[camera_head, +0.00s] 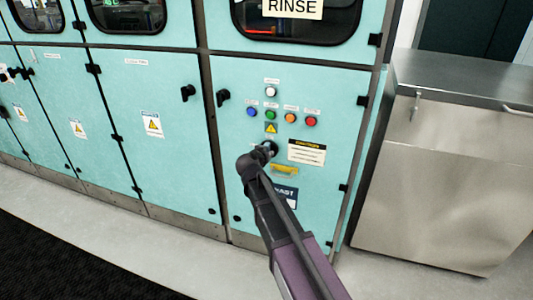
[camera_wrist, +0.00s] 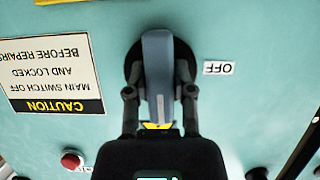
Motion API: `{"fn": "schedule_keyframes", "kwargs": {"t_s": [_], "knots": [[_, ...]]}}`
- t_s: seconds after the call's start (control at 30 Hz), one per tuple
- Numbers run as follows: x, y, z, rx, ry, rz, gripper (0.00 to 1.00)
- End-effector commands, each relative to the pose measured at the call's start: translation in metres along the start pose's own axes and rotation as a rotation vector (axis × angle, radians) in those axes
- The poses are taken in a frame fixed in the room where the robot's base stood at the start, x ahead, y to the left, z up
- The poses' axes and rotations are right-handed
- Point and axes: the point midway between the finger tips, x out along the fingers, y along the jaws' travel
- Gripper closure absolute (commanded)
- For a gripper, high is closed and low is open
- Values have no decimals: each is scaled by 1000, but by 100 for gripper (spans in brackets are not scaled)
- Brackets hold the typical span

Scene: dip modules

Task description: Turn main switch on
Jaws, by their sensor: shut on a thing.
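The main switch has a grey-blue handle (camera_wrist: 158,62) on a round black base, mounted on the turquoise cabinet door. In the wrist view the handle stands upright in the picture, and an upside-down OFF label (camera_wrist: 219,68) sits to its right. My gripper (camera_wrist: 160,94) has one finger on each side of the handle and is shut on it. In the head view my gripper (camera_head: 261,157) reaches the door below the coloured buttons and largely hides the switch. Any ON label is not visible.
A caution sign (camera_head: 306,152) is right of the switch. Blue, green, orange and red buttons (camera_head: 290,117) are above it. A yellow handle-like part (camera_head: 284,170) is just below. A steel cabinet (camera_head: 445,170) stands at the right. Grey floor (camera_head: 120,235) in front is clear.

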Motion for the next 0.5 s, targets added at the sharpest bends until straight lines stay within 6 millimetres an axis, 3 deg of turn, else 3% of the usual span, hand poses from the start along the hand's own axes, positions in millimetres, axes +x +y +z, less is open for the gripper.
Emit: {"fn": "schedule_keyframes", "kwargs": {"t_s": [0.5], "knots": [[0,0,0,45,-3,-16,100]]}}
